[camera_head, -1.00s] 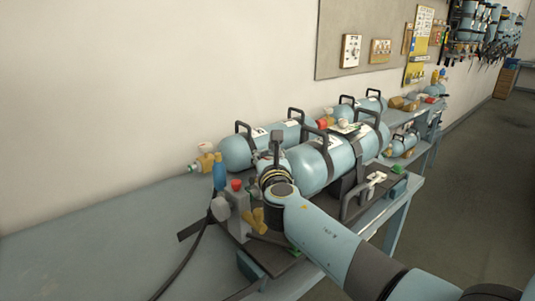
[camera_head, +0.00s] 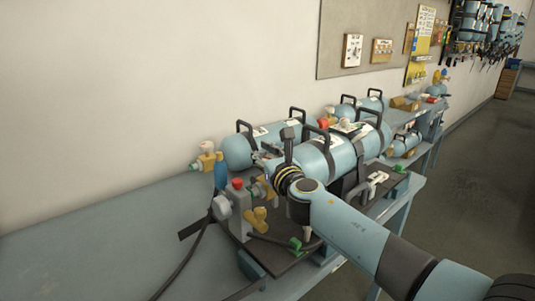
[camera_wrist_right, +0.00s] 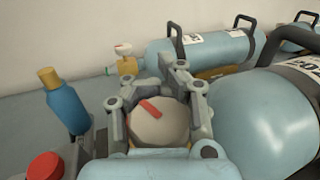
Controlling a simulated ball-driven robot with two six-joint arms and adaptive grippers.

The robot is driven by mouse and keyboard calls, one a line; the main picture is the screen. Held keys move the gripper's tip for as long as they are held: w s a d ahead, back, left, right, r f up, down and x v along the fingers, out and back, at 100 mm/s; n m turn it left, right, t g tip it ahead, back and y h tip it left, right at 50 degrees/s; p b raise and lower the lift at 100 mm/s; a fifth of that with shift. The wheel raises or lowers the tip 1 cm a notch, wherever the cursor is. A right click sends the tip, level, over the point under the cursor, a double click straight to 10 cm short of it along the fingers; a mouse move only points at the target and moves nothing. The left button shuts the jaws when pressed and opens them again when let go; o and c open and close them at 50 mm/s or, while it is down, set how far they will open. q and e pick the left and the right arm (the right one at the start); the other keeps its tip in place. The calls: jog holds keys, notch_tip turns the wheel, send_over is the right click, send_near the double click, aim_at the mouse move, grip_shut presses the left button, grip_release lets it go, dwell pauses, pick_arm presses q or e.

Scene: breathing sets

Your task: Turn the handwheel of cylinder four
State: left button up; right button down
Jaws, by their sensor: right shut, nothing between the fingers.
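A round pale handwheel with a red mark (camera_wrist_right: 160,121) shows between the finger links of my right gripper (camera_wrist_right: 158,72) in the right wrist view. The fingers are shut with nothing between them; whether they touch the wheel is unclear. In the head view my right gripper (camera_head: 265,158) is beside the neck end of the large front cylinder (camera_head: 335,148), and my arm hides much of this spot. A second cylinder (camera_head: 238,150) lies behind, with its own pale handwheel (camera_head: 207,145) on a brass valve. I cannot read which cylinder is number four. My left gripper is not in view.
A grey block with a red button (camera_head: 238,184), a blue bottle (camera_head: 221,175) and a brass fitting (camera_head: 257,220) stand close left of my right gripper. A black hose (camera_head: 185,262) runs across the bench (camera_head: 90,240). The bench's left part is clear.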

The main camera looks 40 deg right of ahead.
jog(key=shift+s+a+f+n+g+y+b, duration=0.1)
jog(key=shift+a+n+g+y+b, duration=0.4)
jog(key=shift+n+y+b, duration=1.55)
jog(key=shift+s+a+n+g+y+b, duration=0.1)
jog(key=shift+a+n+g+y+b, duration=0.4)
jog(key=shift+n+y+b, duration=1.5)
jog(key=shift+s+a+f+n+g+y+b, duration=0.1)
jog(key=shift+a+n+g+y+b, duration=0.45)
jog(key=shift+y+b, duration=2.6)
jog(key=shift+a+r+n+t, duration=0.1)
jog(key=shift+n+t, duration=0.15)
jog(key=shift+n, duration=0.05)
jog(key=shift+r+y, duration=0.2)
jog(key=shift+y, duration=0.2)
jog(key=c, duration=1.2)
grip_release()
jog(key=shift+o, duration=1)
